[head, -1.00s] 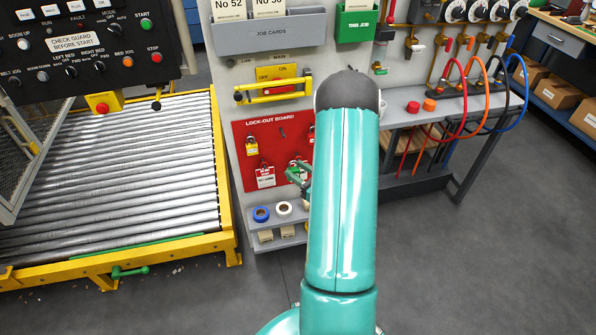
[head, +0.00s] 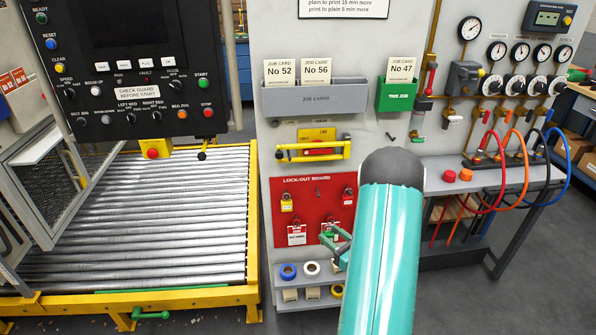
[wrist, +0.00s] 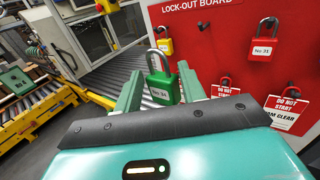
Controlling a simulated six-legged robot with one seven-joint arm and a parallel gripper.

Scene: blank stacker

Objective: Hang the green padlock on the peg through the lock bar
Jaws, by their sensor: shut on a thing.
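The green padlock (wrist: 163,88), with a white tag and a metal shackle pointing up, sits between the fingers of my gripper (wrist: 161,84) in the wrist view. My gripper is shut on its body, and the shackle stands clear above the fingers. In the head view my gripper (head: 338,244) is in front of the lower right of the lock-out board, partly hidden by my arm; the padlock is not distinct there. The yellow lock bar (head: 335,152) is on the panel above the board, above and left of my arm's dark joint. I cannot make out its peg clearly.
The red lock-out board (head: 283,222) carries a yellow padlock (head: 286,204), a red padlock (wrist: 263,47) and red-and-white tags (head: 297,234). Tape rolls (head: 288,271) sit on a shelf below. A grey job-card holder (head: 315,97) is above the bar. Hoses hang at right.

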